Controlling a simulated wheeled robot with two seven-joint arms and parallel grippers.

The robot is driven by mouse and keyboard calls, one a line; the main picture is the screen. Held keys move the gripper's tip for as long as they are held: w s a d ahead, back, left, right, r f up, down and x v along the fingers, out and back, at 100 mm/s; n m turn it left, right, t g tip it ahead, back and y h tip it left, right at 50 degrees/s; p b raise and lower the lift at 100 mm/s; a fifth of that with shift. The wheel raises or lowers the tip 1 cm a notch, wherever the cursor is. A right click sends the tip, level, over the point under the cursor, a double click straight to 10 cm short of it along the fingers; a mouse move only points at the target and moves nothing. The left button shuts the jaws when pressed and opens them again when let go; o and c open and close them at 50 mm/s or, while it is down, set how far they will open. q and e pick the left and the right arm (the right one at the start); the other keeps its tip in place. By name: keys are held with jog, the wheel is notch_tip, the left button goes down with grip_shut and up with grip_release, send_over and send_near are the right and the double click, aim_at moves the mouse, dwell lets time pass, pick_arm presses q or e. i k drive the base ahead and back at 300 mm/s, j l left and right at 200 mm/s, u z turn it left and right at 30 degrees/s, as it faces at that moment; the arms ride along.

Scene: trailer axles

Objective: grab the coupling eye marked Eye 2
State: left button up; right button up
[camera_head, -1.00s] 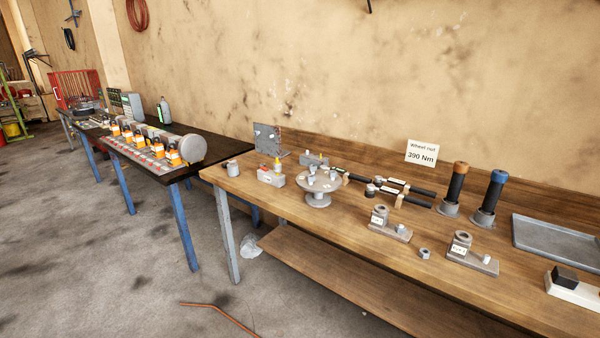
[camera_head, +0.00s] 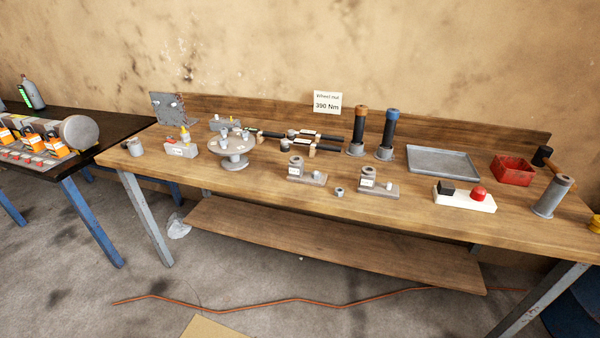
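Two grey metal coupling eyes with small white labels stand on the wooden bench. The left one (camera_head: 297,168) sits near the middle of the bench, and the right one (camera_head: 369,178) stands a little nearer the front edge. Each has an upright round ring on a flat base with a small stub at its right end. The lettering on the labels is too small to read surely, so I cannot tell which one is Eye 2. Neither of my grippers is in view.
A small nut (camera_head: 339,192) lies between the two eyes. A round stand (camera_head: 234,149) is to the left. Behind are black-handled tools (camera_head: 387,133) and a grey tray (camera_head: 443,160). A white block with a red button (camera_head: 464,196) stands right. An orange cable (camera_head: 300,301) crosses the floor.

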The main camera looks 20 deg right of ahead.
aim_at(296, 172)
jog(key=i+j, duration=0.25)
jog(key=i+j+z, duration=0.15)
jog(key=z, duration=0.25)
jog(key=i+j+z, duration=0.5)
jog(key=z, duration=0.35)
jog(key=i+j+z, duration=0.1)
jog(key=j+z, duration=0.3)
